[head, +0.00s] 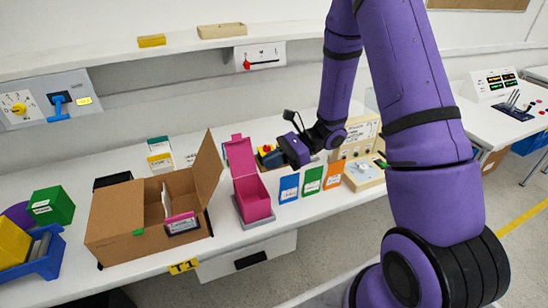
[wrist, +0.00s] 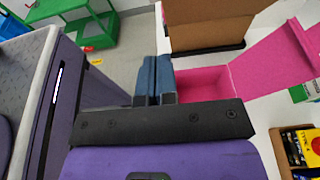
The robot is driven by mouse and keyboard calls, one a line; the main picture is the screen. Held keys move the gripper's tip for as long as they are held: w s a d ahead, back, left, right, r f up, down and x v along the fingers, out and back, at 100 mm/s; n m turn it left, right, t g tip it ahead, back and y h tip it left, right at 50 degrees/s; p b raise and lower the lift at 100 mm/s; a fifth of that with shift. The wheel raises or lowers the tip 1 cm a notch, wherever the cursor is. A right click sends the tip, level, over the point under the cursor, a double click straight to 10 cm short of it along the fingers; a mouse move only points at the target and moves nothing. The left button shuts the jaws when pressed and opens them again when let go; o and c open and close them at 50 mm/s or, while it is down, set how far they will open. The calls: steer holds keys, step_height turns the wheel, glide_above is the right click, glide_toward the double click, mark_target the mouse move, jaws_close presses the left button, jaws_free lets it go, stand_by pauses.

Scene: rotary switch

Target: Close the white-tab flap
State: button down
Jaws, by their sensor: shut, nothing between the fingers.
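A pink box (head: 255,203) stands on the bench, its pink lid flap (head: 240,158) raised at the back. In the wrist view, the pink box (wrist: 202,86) is open right of the fingers, its lid (wrist: 280,62) slanting off to the right. A brown cardboard box (head: 115,225) stands left of it, with a tall brown flap (head: 207,168) upright at its right side. I cannot make out a white tab on either flap. My gripper (head: 294,150) is shut and empty, right of the raised pink lid. Its blue fingertips (wrist: 153,80) are together in the wrist view.
Blue, green and orange cards (head: 311,180) stand right of the pink box. A beige device (head: 362,174) is further right. A blue bin (head: 35,262) and green box (head: 52,205) are at the left. A shelf (head: 110,60) runs along the wall above.

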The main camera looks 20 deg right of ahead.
mark_target(224, 174)
steer(key=x, duration=0.2)
steer(key=r+x, duration=0.1)
steer(key=x, duration=0.2)
steer(key=r+x, duration=0.1)
steer(key=x, duration=0.2)
steer(key=shift+a, duration=0.25)
steer(key=shift+a+r, duration=0.3)
steer(key=shift+a, duration=0.3)
